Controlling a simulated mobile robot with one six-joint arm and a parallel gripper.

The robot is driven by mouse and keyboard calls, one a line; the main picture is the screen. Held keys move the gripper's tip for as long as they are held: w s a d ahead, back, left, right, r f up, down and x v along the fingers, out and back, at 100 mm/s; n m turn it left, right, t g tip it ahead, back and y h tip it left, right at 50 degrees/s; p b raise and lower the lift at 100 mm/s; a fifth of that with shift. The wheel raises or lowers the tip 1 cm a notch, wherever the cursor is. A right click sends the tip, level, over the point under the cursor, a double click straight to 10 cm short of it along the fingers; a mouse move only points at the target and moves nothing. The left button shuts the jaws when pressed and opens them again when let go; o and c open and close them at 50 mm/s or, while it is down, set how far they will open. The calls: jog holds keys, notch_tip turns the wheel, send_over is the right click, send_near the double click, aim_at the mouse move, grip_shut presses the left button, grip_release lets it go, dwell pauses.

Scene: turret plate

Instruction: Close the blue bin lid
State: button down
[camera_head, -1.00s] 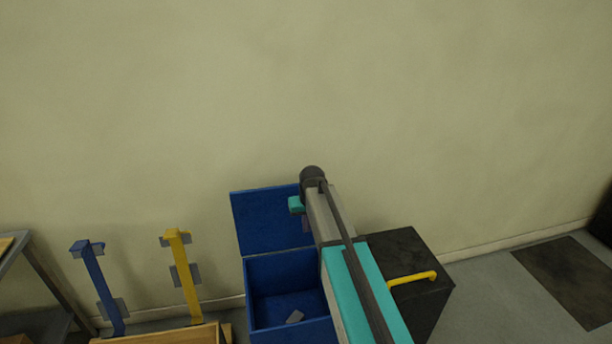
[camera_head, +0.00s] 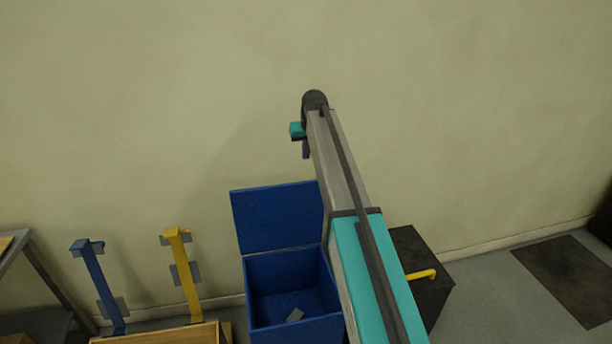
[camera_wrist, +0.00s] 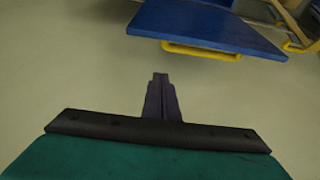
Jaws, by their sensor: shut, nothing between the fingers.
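The blue bin (camera_head: 290,290) stands against the wall with its blue lid (camera_head: 275,217) swung up and open at the back. A small grey piece lies inside the bin. My gripper (camera_head: 306,151) is above the lid's upper edge, apart from it, partly hidden by my wrist in the head view. In the wrist view my gripper (camera_wrist: 160,77) is shut and empty. The lid (camera_wrist: 208,27) shows ahead of it there, with a yellow handle (camera_wrist: 202,50) under its near edge. The gripper does not touch either.
A blue post (camera_head: 97,283) and a yellow post (camera_head: 184,274) with grey brackets stand left of the bin, by a wooden box (camera_head: 165,334). A dark box (camera_head: 428,285) with a yellow handle (camera_head: 420,274) stands to the right. The wall above is bare.

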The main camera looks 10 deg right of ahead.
jog(key=shift+f, duration=0.2)
jog(key=p+x, duration=0.4)
jog(key=x, duration=0.5)
jog(key=shift+w+f, duration=0.2)
jog(key=shift+f, duration=0.1)
jog(key=shift+s+p, duration=0.7)
jog(key=shift+s, duration=0.6)
jog(key=shift+s+f+p, duration=0.15)
jog(key=shift+s+p, duration=0.25)
jog(key=shift+s, duration=0.3)
jog(key=shift+s+a, duration=0.1)
